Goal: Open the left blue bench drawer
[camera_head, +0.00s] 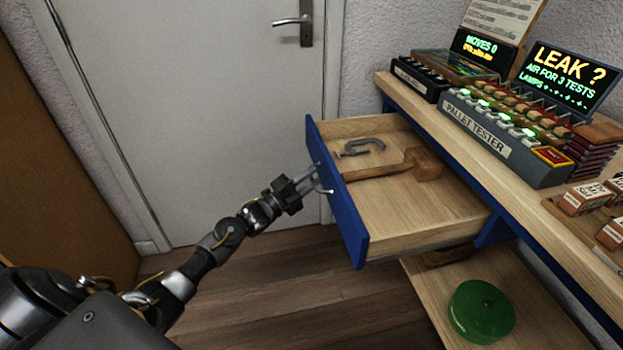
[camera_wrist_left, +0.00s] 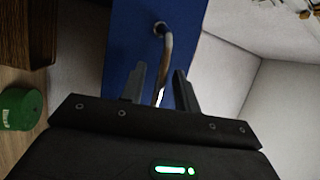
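The blue-fronted bench drawer (camera_head: 345,205) stands pulled far out from the bench in the head view. Its blue front also fills the middle of the left wrist view (camera_wrist_left: 128,45). A curved metal handle (camera_head: 325,189) is on the front; it shows in the wrist view (camera_wrist_left: 166,50) too. My left gripper (camera_head: 312,180) is at the handle. In the wrist view its two fingers (camera_wrist_left: 160,88) stand apart on either side of the handle bar, with gaps visible. My right gripper is in neither view.
The drawer holds a wooden mallet (camera_head: 405,167) and a grey clamp (camera_head: 360,147). A green round object (camera_head: 481,311) lies on the lower shelf (camera_head: 535,305). The pallet tester (camera_head: 490,135) stands on the bench top. A closed white door (camera_head: 200,100) is behind; floor left of the drawer is clear.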

